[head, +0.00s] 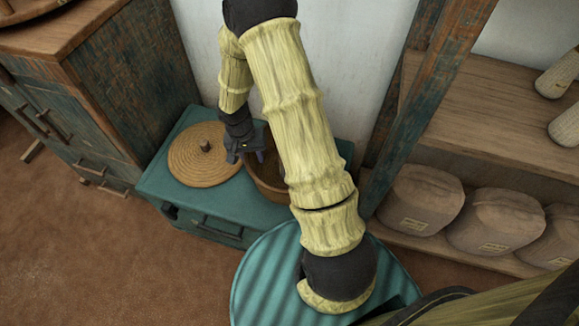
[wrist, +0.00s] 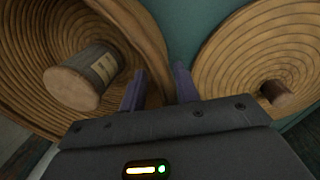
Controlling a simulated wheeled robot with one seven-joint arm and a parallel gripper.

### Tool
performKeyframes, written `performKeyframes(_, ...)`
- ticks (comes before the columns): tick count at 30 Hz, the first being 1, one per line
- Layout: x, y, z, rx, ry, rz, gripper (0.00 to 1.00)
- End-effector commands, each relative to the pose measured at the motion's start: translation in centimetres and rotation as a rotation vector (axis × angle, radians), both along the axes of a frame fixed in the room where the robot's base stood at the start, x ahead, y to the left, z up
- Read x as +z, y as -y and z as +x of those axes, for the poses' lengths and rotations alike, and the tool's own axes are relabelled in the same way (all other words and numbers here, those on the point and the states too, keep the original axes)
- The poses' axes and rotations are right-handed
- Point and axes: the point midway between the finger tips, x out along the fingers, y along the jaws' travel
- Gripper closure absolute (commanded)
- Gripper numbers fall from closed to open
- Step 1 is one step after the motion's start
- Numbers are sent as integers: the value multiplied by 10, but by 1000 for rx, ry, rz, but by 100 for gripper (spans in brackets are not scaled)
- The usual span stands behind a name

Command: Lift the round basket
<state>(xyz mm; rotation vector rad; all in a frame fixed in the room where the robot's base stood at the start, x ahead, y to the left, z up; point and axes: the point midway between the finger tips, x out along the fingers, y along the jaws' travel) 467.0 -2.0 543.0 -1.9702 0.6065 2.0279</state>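The round basket (head: 268,184) stands on a teal chest, partly hidden behind my arm in the head view. In the wrist view the basket (wrist: 30,30) fills the left side, its coiled inside showing. A brown cylinder with a pale label (wrist: 82,76) lies in it. My gripper (head: 251,155) is at the basket's left edge in the head view. In the wrist view my gripper (wrist: 159,72) is open, with one finger on the inner side of the basket's rim and the other outside. The rim shows between them, with a gap visible.
A round woven lid with a knob (head: 205,153) lies left of the basket on the teal chest (head: 165,186). A wooden cabinet (head: 130,80) stands at the left. A wooden post (head: 425,100) and shelves with sacks (head: 420,200) are at the right.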

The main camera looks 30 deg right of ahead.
Motion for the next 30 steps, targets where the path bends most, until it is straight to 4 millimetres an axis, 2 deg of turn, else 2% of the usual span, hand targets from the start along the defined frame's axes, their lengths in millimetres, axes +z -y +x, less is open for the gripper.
performKeyframes(3,0,-2,0,3,0,0,70)
performKeyframes(8,0,-3,0,7,0,0,100)
performKeyframes(22,5,-3,0,5,1,-1,100)
performKeyframes(26,19,-2,1,5,2,-1,100)
performKeyframes(30,45,-2,1,3,3,-2,100)
